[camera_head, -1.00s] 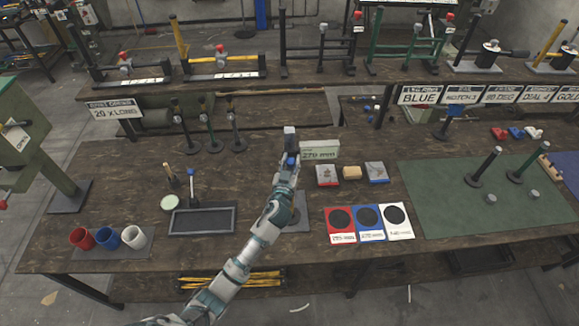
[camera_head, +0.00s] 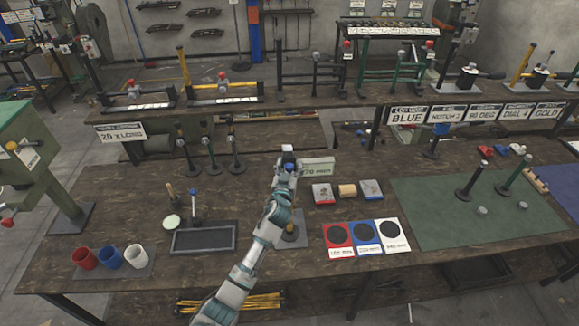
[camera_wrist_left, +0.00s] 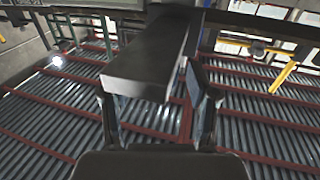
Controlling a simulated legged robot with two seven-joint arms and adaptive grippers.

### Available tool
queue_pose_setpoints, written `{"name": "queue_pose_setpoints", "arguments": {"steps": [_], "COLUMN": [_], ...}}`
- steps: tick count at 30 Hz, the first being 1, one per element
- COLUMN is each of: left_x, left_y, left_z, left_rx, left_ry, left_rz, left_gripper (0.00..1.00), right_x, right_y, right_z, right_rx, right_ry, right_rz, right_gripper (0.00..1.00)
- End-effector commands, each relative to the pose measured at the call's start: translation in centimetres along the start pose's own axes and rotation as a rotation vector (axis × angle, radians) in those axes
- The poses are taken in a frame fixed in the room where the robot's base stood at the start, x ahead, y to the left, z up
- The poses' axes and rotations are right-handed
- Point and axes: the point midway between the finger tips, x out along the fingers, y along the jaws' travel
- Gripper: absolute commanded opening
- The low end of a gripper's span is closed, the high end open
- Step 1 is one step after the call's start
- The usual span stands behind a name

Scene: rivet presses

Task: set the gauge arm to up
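My left gripper (camera_head: 287,166) is over the middle of the bench, beside the small sign (camera_head: 319,167) that ends in "70 mm". A small grey block (camera_head: 287,148) shows just above the gripper. In the left wrist view, a dark grey bar (camera_wrist_left: 145,75) crosses in front of my left gripper (camera_wrist_left: 158,95) and overlaps one finger. The two fingers stand apart, with the floor visible between them. Whether they touch the bar is unclear. I cannot make out the whole gauge arm; my arm hides part of the stand. My right gripper is not in view.
Red, blue and white cups (camera_head: 110,258) and a dark tray (camera_head: 204,238) lie to the left. Three coloured cards (camera_head: 366,252) lie right of my arm, near a green mat (camera_head: 440,228). Upright dark posts (camera_head: 210,165) stand behind left.

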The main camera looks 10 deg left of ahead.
Motion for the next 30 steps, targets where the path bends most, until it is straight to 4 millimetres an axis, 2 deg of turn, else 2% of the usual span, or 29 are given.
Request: {"name": "queue_pose_setpoints", "arguments": {"steps": [4,8,21,25,30], "left_x": [0.0,-1.0,-9.9,-11.3,-11.9], "left_y": [0.0,0.0,0.1,0.1,0.1], "left_z": [0.1,0.2,0.2,0.2,0.2], "left_rx": [0.0,-0.001,-0.001,-0.001,0.001], "left_ry": [-0.002,-0.002,-0.003,-0.002,-0.002], "left_rz": [0.0,0.0,0.0,0.0,-0.001], "left_gripper": [0.59,0.59,0.59,0.59,0.59], "right_x": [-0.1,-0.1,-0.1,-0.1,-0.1], "right_y": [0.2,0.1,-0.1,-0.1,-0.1], "right_z": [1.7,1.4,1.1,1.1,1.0], "right_rx": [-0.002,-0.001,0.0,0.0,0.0], "right_ry": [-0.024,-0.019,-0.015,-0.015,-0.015], "right_rz": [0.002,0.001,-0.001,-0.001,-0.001], "right_gripper": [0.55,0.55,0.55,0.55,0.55]}}
